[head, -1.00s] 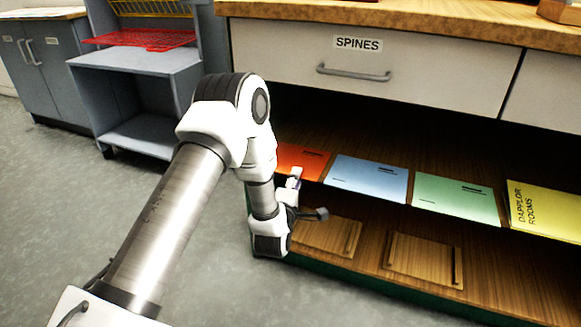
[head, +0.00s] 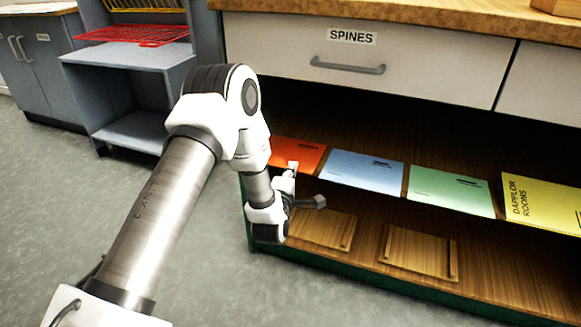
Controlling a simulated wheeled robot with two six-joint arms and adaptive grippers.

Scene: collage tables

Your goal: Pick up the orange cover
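The orange cover (head: 299,153) lies flat at the left end of the shelf under the drawer. Its lower left part is hidden behind my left arm and gripper. My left gripper (head: 306,184) is just in front of the cover, with its fingers spread apart and nothing visible between them. One finger points up and overlaps the cover's front edge in the picture; I cannot tell whether it touches. The other finger points right, below the shelf edge. My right gripper is not in view.
A blue cover (head: 363,171), a green cover (head: 450,191) and a yellow cover (head: 541,204) lie to the right on the same shelf. The drawer labelled SPINES (head: 290,45) overhangs them. Wooden holders (head: 420,251) sit on the lower shelf. A grey rack with a red wire tray (head: 132,34) stands left.

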